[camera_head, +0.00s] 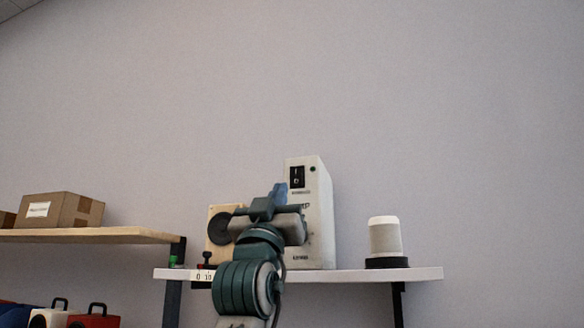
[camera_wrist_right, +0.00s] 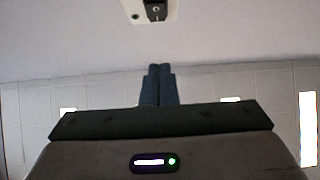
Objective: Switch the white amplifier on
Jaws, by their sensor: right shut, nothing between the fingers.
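The white amplifier (camera_head: 318,215) is a tall upright box on a white shelf in the head view. A black rocker switch (camera_head: 297,177) with white marks is high on its front, beside a small dark round spot; I cannot tell which side is pressed. My right gripper (camera_head: 281,190) is in front of the amplifier, just below and left of the switch, and hides part of its front. In the right wrist view its blue fingers (camera_wrist_right: 160,72) are together and empty. The switch (camera_wrist_right: 155,9) shows at the top edge there, apart from the fingertips. My left gripper is not in view.
The white shelf (camera_head: 425,273) also holds a light grey cylinder on a black base (camera_head: 385,240). A beige speaker (camera_head: 214,248) stands left, partly behind my arm. A wooden shelf (camera_head: 100,236) at left carries a cardboard box (camera_head: 75,211). The wall above is bare.

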